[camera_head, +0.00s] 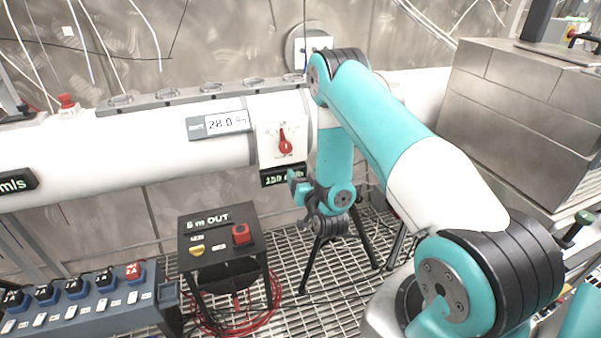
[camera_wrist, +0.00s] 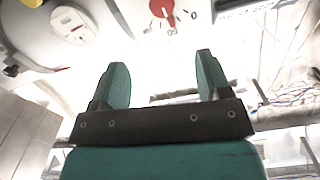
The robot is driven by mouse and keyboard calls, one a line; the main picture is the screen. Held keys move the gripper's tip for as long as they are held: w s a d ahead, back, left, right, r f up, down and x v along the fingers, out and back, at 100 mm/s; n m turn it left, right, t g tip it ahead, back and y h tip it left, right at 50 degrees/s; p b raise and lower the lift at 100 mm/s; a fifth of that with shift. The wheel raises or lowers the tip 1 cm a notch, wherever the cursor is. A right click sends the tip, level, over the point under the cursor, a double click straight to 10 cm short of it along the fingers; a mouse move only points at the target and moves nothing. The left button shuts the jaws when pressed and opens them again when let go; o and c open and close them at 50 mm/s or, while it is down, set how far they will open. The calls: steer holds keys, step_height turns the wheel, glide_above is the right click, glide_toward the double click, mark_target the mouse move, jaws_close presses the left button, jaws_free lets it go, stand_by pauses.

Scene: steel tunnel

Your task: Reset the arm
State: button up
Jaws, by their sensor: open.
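My arm is teal and white and reaches across the right half of the head view, bent down at the elbow in front of the white pipe (camera_head: 120,155). My gripper (camera_head: 298,188) is at the end of the arm, low in front of the pipe and just under a small black display (camera_head: 283,177). In the wrist view my gripper (camera_wrist: 162,72) has its two teal fingers wide apart with nothing between them. Beyond the fingers is a red rotary knob (camera_wrist: 162,8) on a white plate. The same red knob (camera_head: 285,146) is above my gripper in the head view.
A black box on legs labelled "5 m OUT" (camera_head: 218,222) with a red button stands left of my gripper. A rack of blue switches (camera_head: 75,290) is at lower left. Steel blocks (camera_head: 525,95) are at right. Black tripod legs (camera_head: 318,262) stand on the grating under my gripper.

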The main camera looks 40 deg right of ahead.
steer(key=shift+s+a, duration=0.35)
steer(key=shift+s, duration=0.05)
